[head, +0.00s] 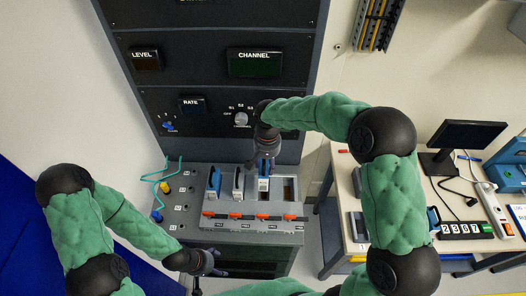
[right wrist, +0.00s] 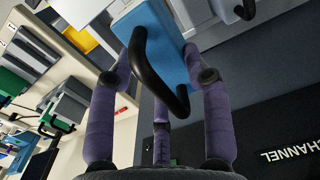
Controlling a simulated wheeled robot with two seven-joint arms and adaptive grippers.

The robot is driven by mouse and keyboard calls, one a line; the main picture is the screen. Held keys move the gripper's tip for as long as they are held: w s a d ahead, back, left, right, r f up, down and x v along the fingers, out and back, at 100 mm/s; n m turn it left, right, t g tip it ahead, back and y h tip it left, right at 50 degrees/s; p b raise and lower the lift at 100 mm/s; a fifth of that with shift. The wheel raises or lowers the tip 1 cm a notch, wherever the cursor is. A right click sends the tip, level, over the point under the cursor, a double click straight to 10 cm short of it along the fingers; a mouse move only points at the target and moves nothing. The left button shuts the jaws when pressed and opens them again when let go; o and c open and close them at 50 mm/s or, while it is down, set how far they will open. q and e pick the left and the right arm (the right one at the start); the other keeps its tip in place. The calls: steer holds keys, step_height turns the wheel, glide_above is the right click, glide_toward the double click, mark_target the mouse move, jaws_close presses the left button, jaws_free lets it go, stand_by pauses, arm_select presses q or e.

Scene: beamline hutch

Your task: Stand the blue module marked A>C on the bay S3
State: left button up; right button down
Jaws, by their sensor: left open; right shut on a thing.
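A blue-topped module (head: 264,184) is in my right gripper (head: 264,165), over the third bay from the left of the grey bay unit (head: 195,229). I cannot tell whether it touches the bay's floor. The right wrist view shows the blue module (right wrist: 158,35) with its black handle, between the purple fingers (right wrist: 160,110). Its marking is not readable, and neither are the bay labels. My left gripper (head: 208,264) is open and empty, low in front of the unit's left side.
Another blue module (head: 214,182) and a grey-white module (head: 238,184) stand in the two left bays. The rightmost bay (head: 290,189) is empty. Orange levers (head: 262,217) line the front. A teal cable (head: 152,178) lies left. A bench (head: 345,200) stands at right.

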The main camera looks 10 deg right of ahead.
steer(key=shift+s+f+b, duration=0.1)
steer(key=shift+f+b, duration=0.25)
steer(key=shift+f, duration=0.2)
steer(key=shift+f+b, duration=2.05)
steer(key=shift+f, duration=1.15)
steer(key=shift+f+b, duration=0.35)
steer(key=shift+f, duration=0.2)
steer(key=shift+c, duration=2.4)
jaws_free()
steer(key=shift+r, duration=0.1)
step_height(320, 180, up, 12)
steer(key=shift+d+f, duration=0.1)
